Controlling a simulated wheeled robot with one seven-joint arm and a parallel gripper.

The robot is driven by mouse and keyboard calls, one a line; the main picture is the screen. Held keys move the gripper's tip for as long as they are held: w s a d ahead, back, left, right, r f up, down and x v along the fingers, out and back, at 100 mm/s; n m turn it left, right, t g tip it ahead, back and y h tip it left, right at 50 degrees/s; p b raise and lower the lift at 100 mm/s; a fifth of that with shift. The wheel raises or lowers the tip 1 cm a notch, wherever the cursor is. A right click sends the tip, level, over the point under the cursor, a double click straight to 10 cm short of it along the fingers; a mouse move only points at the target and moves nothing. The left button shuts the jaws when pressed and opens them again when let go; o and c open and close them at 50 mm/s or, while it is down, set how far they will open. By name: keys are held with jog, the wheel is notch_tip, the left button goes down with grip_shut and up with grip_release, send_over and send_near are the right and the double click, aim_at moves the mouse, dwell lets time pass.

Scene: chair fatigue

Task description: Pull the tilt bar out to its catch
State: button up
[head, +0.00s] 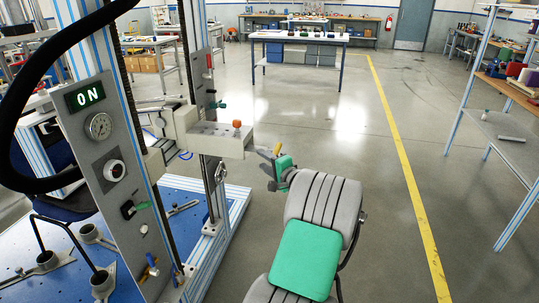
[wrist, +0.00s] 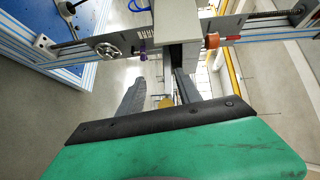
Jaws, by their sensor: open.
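The test rig has a grey column (head: 201,75) with a pale block (head: 222,140) sticking out to the right. An orange knob (head: 237,124) stands on the block, and it also shows in the wrist view (wrist: 211,40). In the wrist view the block (wrist: 178,22) is straight ahead. I cannot pick out the tilt bar surely; it may be at this block or hidden beneath it. My gripper (head: 271,167) is open, to the right of and slightly below the block. In the wrist view its fingers (wrist: 160,95) are apart, partly hidden by its green cover. A small yellow piece shows between them.
A panel (head: 118,150) with a lit ON display, gauge and knob stands left. A blue base plate (head: 60,270) carries metal fittings. A black hose (head: 20,120) curves at the left. A shelf (head: 510,135) stands right. The floor (head: 390,200) between is clear.

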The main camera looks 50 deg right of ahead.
aim_at(259, 147)
jog(key=s+d+m+h, duration=0.2)
jog(key=s+d, duration=0.2)
jog(key=x, duration=0.7)
jog(key=shift+w+r+t+p, duration=0.3)
jog(key=shift+w+r, duration=0.2)
jog(key=shift+a, duration=0.1)
grip_shut()
dwell(0.5)
